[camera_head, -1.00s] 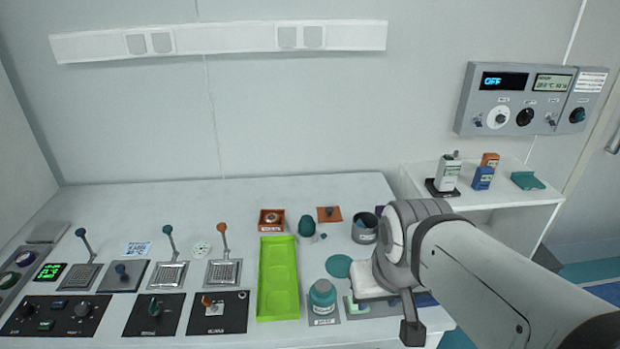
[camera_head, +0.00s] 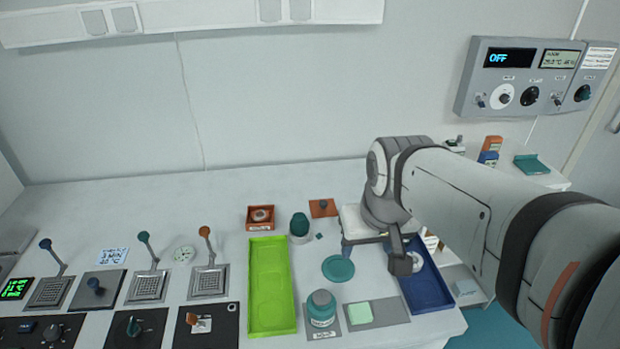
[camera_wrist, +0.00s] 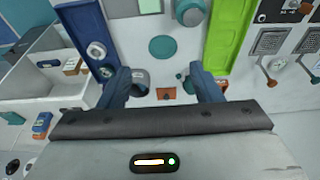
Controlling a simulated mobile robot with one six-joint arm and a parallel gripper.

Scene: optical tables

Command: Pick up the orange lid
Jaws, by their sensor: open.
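The orange lid (camera_head: 323,208) is a flat square with a dark knob, lying on the table toward the back in the head view. It also shows in the wrist view (camera_wrist: 167,94), low in the picture between the two fingers. My gripper (camera_head: 374,254) is open and is to the right of the lid and nearer the front in the head view. In the wrist view my open gripper (camera_wrist: 160,72) has its blue fingers spread, with nothing held. The lid is apart from both fingers.
A grey cup (camera_wrist: 141,77) is close by the left finger in the wrist view. An orange box (camera_head: 260,217) and a dark green round-topped item (camera_head: 300,226) are left of the lid. A green tray (camera_head: 271,290), a teal disc (camera_head: 338,268) and a blue tray (camera_head: 427,288) lie nearer the front.

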